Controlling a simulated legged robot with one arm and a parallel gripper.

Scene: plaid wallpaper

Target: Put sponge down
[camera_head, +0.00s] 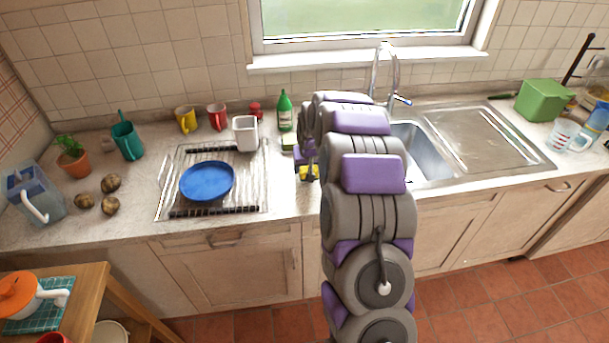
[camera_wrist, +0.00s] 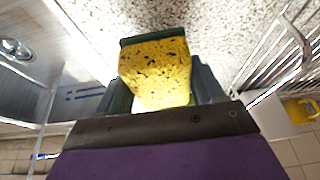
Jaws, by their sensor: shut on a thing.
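In the wrist view my gripper (camera_wrist: 157,88) is shut on a yellow sponge (camera_wrist: 155,72) with dark specks and a dark green edge. The sponge sits between the two dark fingers. The speckled counter (camera_wrist: 200,22) shows beyond it; I cannot tell whether the sponge touches it. My arm hides part of this area.
A wire rack (camera_head: 245,195) with a blue plate (camera_head: 207,181) and a white container (camera_head: 245,133) stands left of my gripper. The sink (camera_head: 425,150) is to the right.

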